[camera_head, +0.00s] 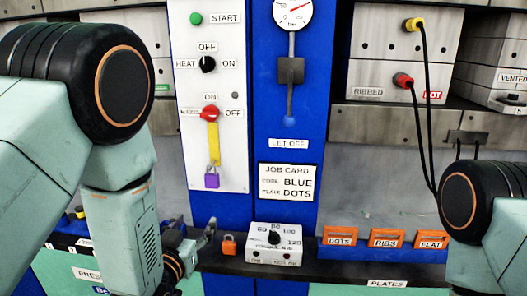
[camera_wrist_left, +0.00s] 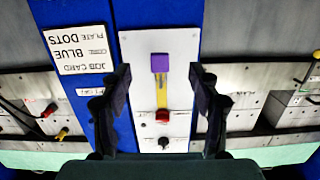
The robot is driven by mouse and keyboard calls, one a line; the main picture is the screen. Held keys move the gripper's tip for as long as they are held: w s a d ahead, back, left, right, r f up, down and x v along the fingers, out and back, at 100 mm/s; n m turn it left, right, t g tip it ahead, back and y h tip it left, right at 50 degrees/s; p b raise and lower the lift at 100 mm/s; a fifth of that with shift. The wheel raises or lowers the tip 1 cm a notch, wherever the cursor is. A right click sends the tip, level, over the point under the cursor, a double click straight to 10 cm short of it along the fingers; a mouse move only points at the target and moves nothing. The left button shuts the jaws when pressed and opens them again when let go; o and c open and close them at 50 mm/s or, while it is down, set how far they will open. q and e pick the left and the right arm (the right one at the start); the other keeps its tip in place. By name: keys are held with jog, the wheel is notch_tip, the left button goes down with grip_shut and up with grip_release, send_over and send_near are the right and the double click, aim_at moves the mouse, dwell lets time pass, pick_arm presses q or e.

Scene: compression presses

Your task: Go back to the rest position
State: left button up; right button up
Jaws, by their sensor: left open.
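My left arm comes in from the left in the head view. Its gripper (camera_head: 196,240) is at the lower left, partly hidden by the arm. In the left wrist view, the left gripper (camera_wrist_left: 161,78) is open and empty, with its two dark fingers apart on either side of the white control panel (camera_wrist_left: 180,85). A purple padlock (camera_wrist_left: 160,62) on the panel shows between the fingers, with no contact visible. My right arm's elbow shows at the right edge of the head view; its gripper is out of frame.
An orange padlock (camera_head: 229,244) and a white dial timer box (camera_head: 274,243) stand on the ledge near the left gripper. Plate slots labelled dots (camera_head: 340,240), ribs and flat sit right of them. A job card (camera_head: 288,182) hangs above. Black cables (camera_head: 424,120) hang near the right arm.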

pick_arm(q)
jog(key=s+a+f+g, duration=0.3)
jog(key=s+f+g, duration=0.9)
jog(key=s+f, duration=1.1)
jog(key=s+f+n+g, duration=0.1)
jog(key=s+f+g, duration=0.3)
jog(key=s, duration=1)
jog(key=shift+a+f+b, duration=0.15)
jog(key=shift+b, duration=0.25)
jog(key=shift+y, duration=0.3)
jog(key=shift+c, duration=0.3)
